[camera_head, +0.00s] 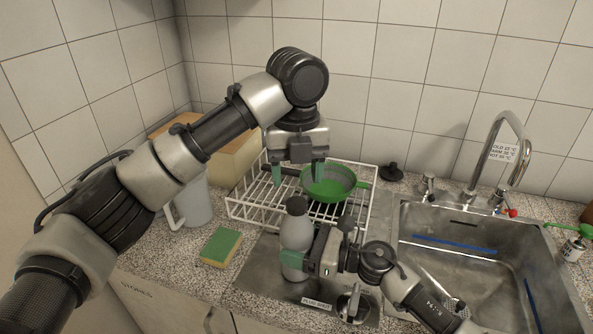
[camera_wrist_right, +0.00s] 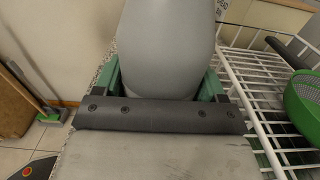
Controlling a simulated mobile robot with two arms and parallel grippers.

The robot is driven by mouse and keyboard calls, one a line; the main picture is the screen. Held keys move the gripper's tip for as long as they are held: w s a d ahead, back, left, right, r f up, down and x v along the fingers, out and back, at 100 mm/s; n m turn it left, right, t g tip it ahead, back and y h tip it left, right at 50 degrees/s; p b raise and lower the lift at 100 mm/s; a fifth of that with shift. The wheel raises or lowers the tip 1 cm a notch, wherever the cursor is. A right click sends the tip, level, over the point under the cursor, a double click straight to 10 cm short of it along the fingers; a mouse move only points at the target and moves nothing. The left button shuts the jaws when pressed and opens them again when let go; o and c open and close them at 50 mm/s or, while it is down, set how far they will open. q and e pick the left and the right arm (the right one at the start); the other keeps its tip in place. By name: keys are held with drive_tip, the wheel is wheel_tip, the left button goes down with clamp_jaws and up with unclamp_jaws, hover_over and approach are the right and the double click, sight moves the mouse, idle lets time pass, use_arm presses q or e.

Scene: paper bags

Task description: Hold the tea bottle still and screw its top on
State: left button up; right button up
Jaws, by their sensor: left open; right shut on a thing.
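The grey tea bottle (camera_head: 296,236) stands upright on the metal drainboard left of the sink basin. Its dark top (camera_head: 296,205) appears seated on the neck; I cannot tell how tight it is. My right gripper (camera_head: 303,259) is shut on the bottle's lower body from the right. In the right wrist view, the grey bottle (camera_wrist_right: 170,45) fills the space between the green fingers of that gripper (camera_wrist_right: 162,82). My left gripper (camera_head: 298,175) is open and empty, pointing down, with its fingers apart above the bottle's top in the picture.
A white wire rack (camera_head: 243,206) holding a green colander (camera_head: 328,183) stands behind the bottle. A green-and-yellow sponge (camera_head: 221,246) and a grey jug (camera_head: 194,203) are to the left. The sink basin (camera_head: 480,250) and faucet (camera_head: 513,130) are right. A small black knobbed object (camera_head: 391,172) sits behind.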

use_arm(q)
wheel_tip(320, 180, up, 12)
idle(0.5)
use_arm(e)
drive_tip(key=o, duration=1.3)
drive_tip(key=shift+c, duration=0.2)
drive_tip(key=v, duration=1.2)
